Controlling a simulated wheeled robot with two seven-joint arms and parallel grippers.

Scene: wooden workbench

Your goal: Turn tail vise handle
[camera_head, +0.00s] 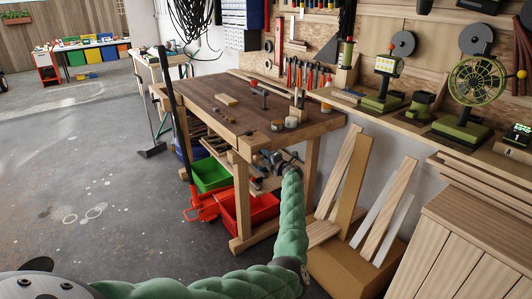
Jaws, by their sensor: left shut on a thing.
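The wooden workbench (200,97) stands in the middle of the view. The wooden tail vise (243,147) is at its near end, at the front edge. My left arm, in a green padded sleeve, reaches up from the bottom, and my left gripper (269,156) is at the near end of the bench beside the vise. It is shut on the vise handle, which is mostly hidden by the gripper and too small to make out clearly. My right gripper does not show.
A wood block (225,100) and several small items lie on the benchtop. A green bin (211,174) and a red bin (262,209) sit beneath. Planks (345,180) lean right of the bench, by a cardboard box (345,268). The floor at left is largely clear.

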